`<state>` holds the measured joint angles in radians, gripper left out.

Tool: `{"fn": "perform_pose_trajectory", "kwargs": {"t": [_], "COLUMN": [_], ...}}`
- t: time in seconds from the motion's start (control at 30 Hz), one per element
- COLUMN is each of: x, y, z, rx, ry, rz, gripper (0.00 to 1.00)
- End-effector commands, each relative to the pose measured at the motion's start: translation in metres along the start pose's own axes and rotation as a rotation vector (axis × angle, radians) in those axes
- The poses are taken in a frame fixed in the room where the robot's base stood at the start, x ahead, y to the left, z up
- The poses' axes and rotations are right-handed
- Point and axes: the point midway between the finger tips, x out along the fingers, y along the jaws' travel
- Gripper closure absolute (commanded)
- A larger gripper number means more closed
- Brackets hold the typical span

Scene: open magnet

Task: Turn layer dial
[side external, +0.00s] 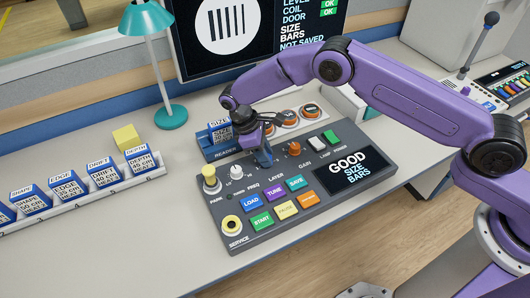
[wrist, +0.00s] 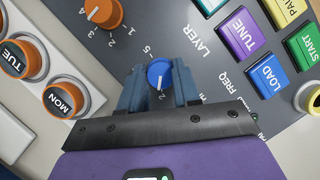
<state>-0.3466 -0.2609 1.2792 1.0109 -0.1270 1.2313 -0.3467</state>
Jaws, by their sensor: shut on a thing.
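The blue layer dial (wrist: 159,73) sits on the grey control panel beside the printed word LAYER. A white pointer line shows on its face, and numbers are printed around it. My gripper (wrist: 159,85) is shut on this dial, with one blue finger on each side of it. In the side view my gripper (side external: 264,154) reaches down to the back part of the panel (side external: 340,192) and hides most of the dial. The panel's display (side external: 347,165) reads GOOD, SIZE, BARS.
An orange gain dial (side external: 294,149) stands just right of my gripper, and a white freq dial (side external: 236,172) to its left. Coloured buttons such as LOAD (side external: 252,204) lie in front. A reader with a SIZE block (side external: 220,132) and round orange-rimmed pieces (wrist: 62,99) stand behind.

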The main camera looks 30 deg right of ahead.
Motion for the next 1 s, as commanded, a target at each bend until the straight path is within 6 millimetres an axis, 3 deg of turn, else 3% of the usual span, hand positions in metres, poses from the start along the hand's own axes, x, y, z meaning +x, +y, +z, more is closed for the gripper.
{"fn": "perform_pose_trajectory", "kwargs": {"t": [0.4,0.9,0.93,1.0], "x": [-0.0005,-0.0002,-0.0002,-0.0002], "y": [-0.0007,-0.0007,-0.0007,-0.0007], "z": [-0.0002,-0.0003,-0.0002,-0.0002], "rx": [-0.149,-0.162,-0.161,-0.161], "ry": [-0.004,-0.005,-0.005,-0.005], "rz": [0.063,0.068,0.068,0.068], "gripper": [0.99,0.99,0.58,0.43]}}
